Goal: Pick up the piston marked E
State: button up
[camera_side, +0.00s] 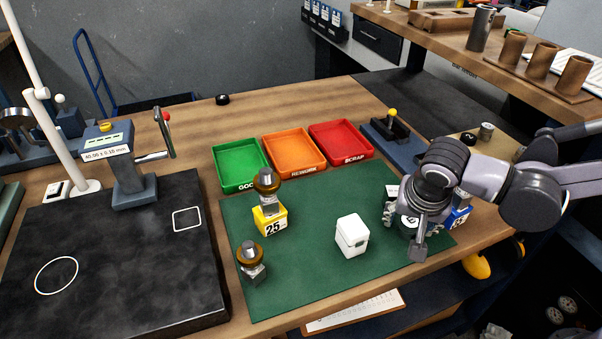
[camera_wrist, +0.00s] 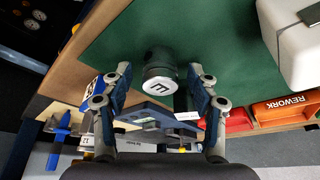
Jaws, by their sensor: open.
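The piston marked E shows in the wrist view (camera_wrist: 160,77) as a dark cylinder with a white end face bearing the letter E. In the side view its E face (camera_side: 410,222) peeks out beside my gripper, and most of its body is hidden. My gripper (camera_wrist: 158,70) is open, with one finger to each side of the piston in the wrist view. A gap shows between the piston and each finger, and I see no contact. In the side view my gripper (camera_side: 418,235) is low over the right end of the green mat (camera_side: 310,260).
A white box (camera_side: 351,236) stands on the mat left of my gripper. A blue block (camera_side: 459,215) is close on the right. A yellow block marked 25 (camera_side: 270,219) and brown-ringed parts stand further left. Green, orange and red trays (camera_side: 341,143) line the back.

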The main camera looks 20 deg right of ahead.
jog(key=shift+c, duration=0.4)
grip_shut()
jog(key=shift+r, duration=0.1)
